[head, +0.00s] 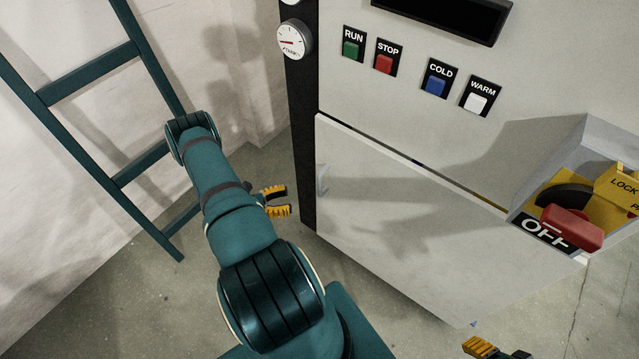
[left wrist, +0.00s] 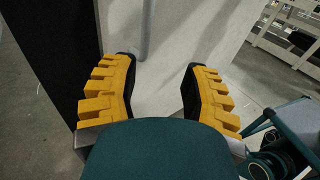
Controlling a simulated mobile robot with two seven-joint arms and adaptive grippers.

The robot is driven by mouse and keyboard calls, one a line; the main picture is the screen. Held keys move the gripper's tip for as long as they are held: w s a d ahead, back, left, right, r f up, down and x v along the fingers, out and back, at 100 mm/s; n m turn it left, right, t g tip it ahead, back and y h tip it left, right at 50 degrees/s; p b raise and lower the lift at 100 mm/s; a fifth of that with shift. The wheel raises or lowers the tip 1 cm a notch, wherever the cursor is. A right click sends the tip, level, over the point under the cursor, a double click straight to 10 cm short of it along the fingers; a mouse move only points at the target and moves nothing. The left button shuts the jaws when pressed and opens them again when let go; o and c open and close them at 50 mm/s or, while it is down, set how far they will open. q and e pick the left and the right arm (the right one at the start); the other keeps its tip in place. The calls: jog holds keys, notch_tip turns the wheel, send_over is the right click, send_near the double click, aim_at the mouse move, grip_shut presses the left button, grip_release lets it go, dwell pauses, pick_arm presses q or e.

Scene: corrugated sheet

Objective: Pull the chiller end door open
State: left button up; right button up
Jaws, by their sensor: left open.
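The chiller end door (head: 400,215) is the pale panel low on the cabinet. A thin dark gap runs along its top edge; I cannot tell whether it stands ajar. Its small grey upright handle (head: 322,180) is near the door's left edge. My left gripper (head: 277,201) is open and empty, left of the handle and apart from it. In the left wrist view the yellow fingers (left wrist: 160,75) are spread, with the grey handle bar (left wrist: 147,30) beyond them, between their tips in the picture. Only part of my right gripper (head: 490,348) shows at the bottom edge.
A teal ladder (head: 95,75) leans at the left wall. Above the door are a gauge (head: 293,39) and several labelled buttons (head: 384,63). A red OFF switch (head: 572,228) in a yellow and grey housing juts out at the right. Bare floor lies below the door.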

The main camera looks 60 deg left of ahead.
aim_at(320, 186)
pick_arm(q)
jog(key=shift+n+t+y, duration=0.3)
jog(key=shift+t+y, duration=0.1)
jog(key=shift+y, duration=0.1)
jog(key=x, duration=0.4)
jog(key=a+x, duration=0.1)
jog(key=x, duration=0.6)
jog(key=shift+w+r, duration=0.25)
jog(key=shift+w, duration=0.3)
jog(key=shift+o, duration=0.2)
grip_shut()
